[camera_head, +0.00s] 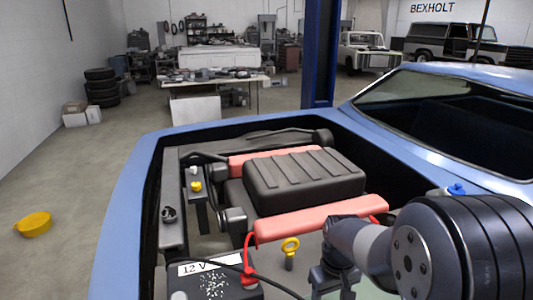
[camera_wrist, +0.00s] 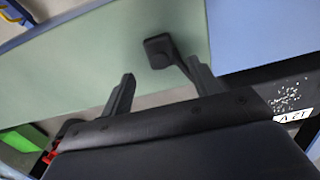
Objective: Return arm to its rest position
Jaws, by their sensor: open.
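My gripper (camera_wrist: 160,72) shows in the wrist view with its two dark fingers apart and nothing between them. A dark square pad on a short stem (camera_wrist: 158,50) shows just beyond the fingers; I cannot tell what it belongs to or whether it touches one. In the head view my arm (camera_head: 430,250) reaches in from the lower right, over the front of the open engine bay of a blue car (camera_head: 125,215). My gripper end is low there, mostly hidden by the arm and the picture edge.
A battery marked 12 V (camera_head: 215,283) sits left of my arm, with a red clamp (camera_head: 248,277). A yellow-ringed dipstick (camera_head: 290,245), red pipe (camera_head: 320,217) and black engine cover (camera_head: 305,180) are close by.

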